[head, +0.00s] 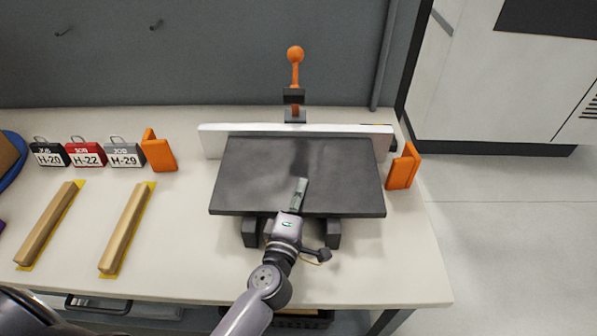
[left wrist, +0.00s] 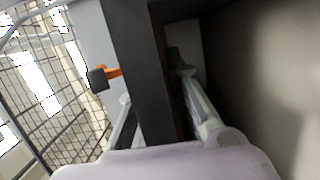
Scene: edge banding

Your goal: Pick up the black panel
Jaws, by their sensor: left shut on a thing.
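The black panel (head: 255,175) is a flat dark board. In the head view it lies in front of the white fence, over dark support blocks (head: 251,232) at its front edge. I cannot tell whether it rests on them or is slightly raised. My left gripper (head: 299,194) is shut on the panel's front edge near the middle, with one finger on top. In the left wrist view the panel (left wrist: 140,65) runs between the two fingers (left wrist: 160,118). The lower finger is hidden by the panel in the head view. My right gripper is not in view.
The white fence (head: 213,141) stands behind the panel, with an orange-knobbed clamp (head: 295,55) above it. Orange brackets (head: 159,152) (head: 403,168) flank it. Tagged blocks (head: 86,153) and wooden bars (head: 125,228) sit left on the white table (head: 190,255). The table's front right is clear.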

